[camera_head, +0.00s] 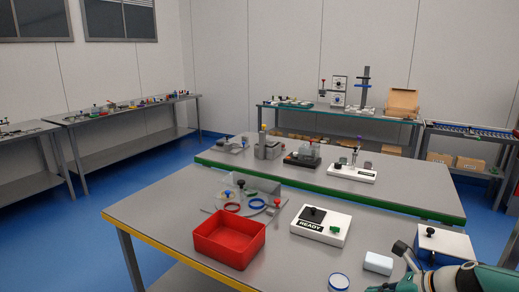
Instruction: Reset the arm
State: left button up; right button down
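My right arm comes in at the bottom right corner, with teal and grey links. My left arm and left gripper are not in view.
The table's front left is clear. A green-edged table (405,190) stands behind.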

jog(key=shift+g+y, duration=0.3)
jog(key=shift+g, duration=0.4)
jog(key=a+f, duration=0.2)
jog(key=f, duration=0.1)
jog(key=a+f, duration=0.1)
jog(key=shift+s+a+f, duration=0.1)
jog(key=shift+s+f, duration=0.1)
jog(key=shift+s, duration=0.15)
jog(key=s+a+f+n+g+h, duration=0.1)
jog(key=s+a+f+n, duration=0.3)
jog(key=s+f+n, duration=0.4)
jog(key=s+a+f+n+g+h, duration=0.1)
jog(key=s+a+f+n, duration=0.3)
jog(key=s+f+n, duration=0.4)
jog(key=s+a+f+n+g+h, duration=0.1)
jog(key=s+a+f+n, duration=0.3)
jog(key=s+f+n, duration=0.4)
notch_tip(320, 180, down, 3)
jog(key=shift+s+f+n+g, duration=0.1)
jog(key=shift+s+n+g, duration=0.2)
jog(key=shift+n+g, duration=0.65)
jog(key=shift+a, duration=0.1)
